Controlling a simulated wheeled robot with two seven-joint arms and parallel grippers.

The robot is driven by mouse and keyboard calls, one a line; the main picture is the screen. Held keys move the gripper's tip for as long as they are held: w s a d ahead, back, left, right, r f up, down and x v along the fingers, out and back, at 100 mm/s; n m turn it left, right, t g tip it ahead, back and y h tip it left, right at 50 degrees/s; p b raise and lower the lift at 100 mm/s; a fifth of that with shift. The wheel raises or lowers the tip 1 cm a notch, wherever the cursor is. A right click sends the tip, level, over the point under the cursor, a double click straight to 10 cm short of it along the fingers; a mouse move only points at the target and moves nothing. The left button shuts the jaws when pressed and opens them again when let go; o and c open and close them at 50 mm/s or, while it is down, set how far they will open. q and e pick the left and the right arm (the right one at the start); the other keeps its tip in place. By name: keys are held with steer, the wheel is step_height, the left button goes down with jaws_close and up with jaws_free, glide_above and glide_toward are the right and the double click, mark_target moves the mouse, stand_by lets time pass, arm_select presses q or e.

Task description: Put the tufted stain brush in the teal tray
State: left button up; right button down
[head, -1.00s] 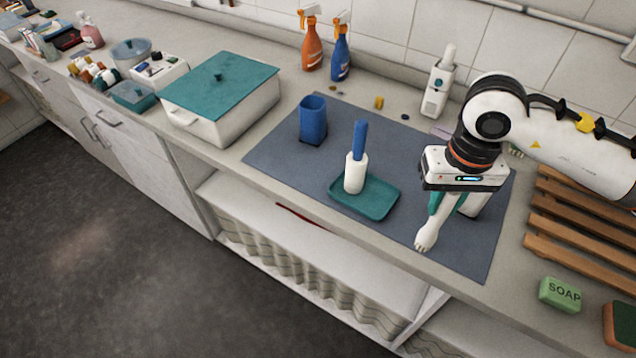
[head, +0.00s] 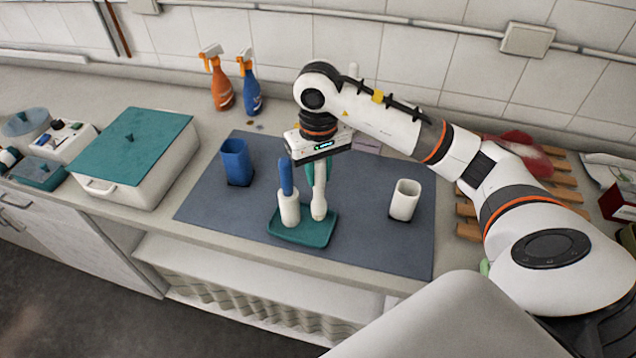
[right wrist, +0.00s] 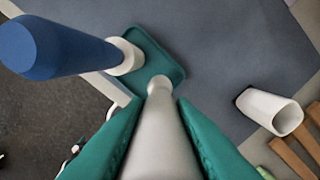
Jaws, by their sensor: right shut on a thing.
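The teal tray (head: 290,238) lies on the grey-blue mat. A brush with a blue handle and thick white body (head: 289,208) stands upright in its left part. My right gripper (head: 318,172) is over the right side of the tray, shut on a white brush (head: 319,205) with a rounded lower end, which I take for the tufted stain brush. It hangs nearly upright, its end over the tray; I cannot tell whether it touches. The right wrist view shows this brush (right wrist: 160,135) between the teal fingers (right wrist: 160,108), with the tray (right wrist: 170,72) beyond. My left gripper is not in view.
A blue cup (head: 236,160) stands on the mat at the left and a white cup (head: 404,200) at the right. A lidded white box (head: 135,165) is farther left. Two spray bottles (head: 220,85) stand at the back. A wooden rack (head: 466,210) is at the right.

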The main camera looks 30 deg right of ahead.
mark_target(318, 186)
step_height(318, 186, down, 3)
steer(key=shift+s+f+p, duration=0.1)
steer(key=shift+f+p, duration=0.1)
steer(key=shift+p, duration=0.45)
steer(key=shift+f, duration=0.4)
steer(key=shift+f+b, duration=0.25)
steer(key=shift+b, duration=0.1)
steer(key=c, duration=1.2)
jaws_free()
steer(key=shift+r, duration=0.1)
